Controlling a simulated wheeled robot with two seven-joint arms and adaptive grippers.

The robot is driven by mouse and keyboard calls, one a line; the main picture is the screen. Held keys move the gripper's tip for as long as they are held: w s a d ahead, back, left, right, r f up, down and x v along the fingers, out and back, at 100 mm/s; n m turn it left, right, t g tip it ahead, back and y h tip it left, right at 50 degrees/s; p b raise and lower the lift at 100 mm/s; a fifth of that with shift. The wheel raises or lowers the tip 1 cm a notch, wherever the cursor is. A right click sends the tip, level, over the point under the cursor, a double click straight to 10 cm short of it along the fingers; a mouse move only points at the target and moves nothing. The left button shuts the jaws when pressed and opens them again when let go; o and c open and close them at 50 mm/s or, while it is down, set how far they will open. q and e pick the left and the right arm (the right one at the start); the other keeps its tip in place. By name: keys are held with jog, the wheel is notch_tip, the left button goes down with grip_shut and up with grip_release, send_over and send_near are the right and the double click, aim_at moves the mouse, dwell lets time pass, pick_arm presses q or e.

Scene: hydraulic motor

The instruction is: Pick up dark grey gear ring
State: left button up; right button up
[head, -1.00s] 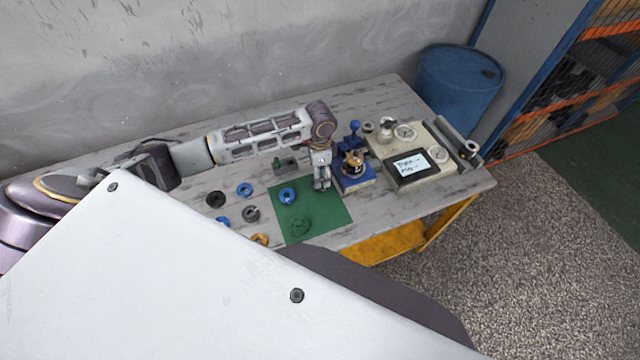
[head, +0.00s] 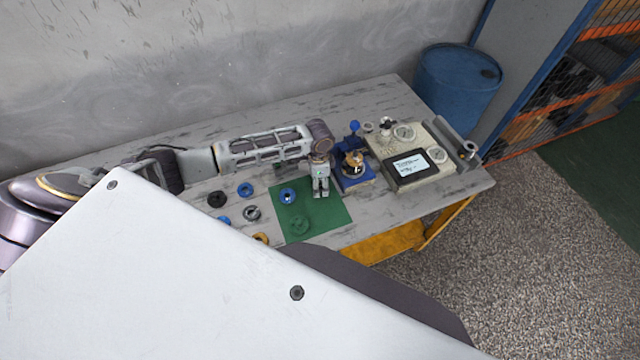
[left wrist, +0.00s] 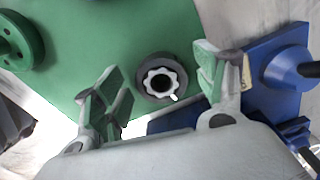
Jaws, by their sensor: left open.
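A dark grey ring (left wrist: 144,84) with a pale toothed gear inside lies on the green mat (left wrist: 95,40) in the left wrist view. In the head view I cannot make it out; my left gripper (head: 320,193) is over that part of the mat. My left gripper, which also shows in the left wrist view (left wrist: 165,88), is open and empty. The ring appears between its two fingers, apparently beyond the tips; contact cannot be told. My right gripper is not in view.
A blue device (head: 354,178) stands close right of the gripper, beside a beige unit with a screen (head: 409,167). Several loose rings, including a grey one (head: 252,213), lie left.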

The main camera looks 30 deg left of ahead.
pick_arm(q)
jog(key=shift+c, duration=0.5)
jog(key=c, duration=1.3)
jog(key=shift+o, duration=0.2)
jog(key=shift+r, duration=0.15)
notch_tip(320, 180, up, 10)
jog(key=shift+b, duration=0.4)
jog(key=shift+r+p, duration=0.75)
jog(key=shift+p, duration=0.5)
jog(key=shift+w, duration=0.1)
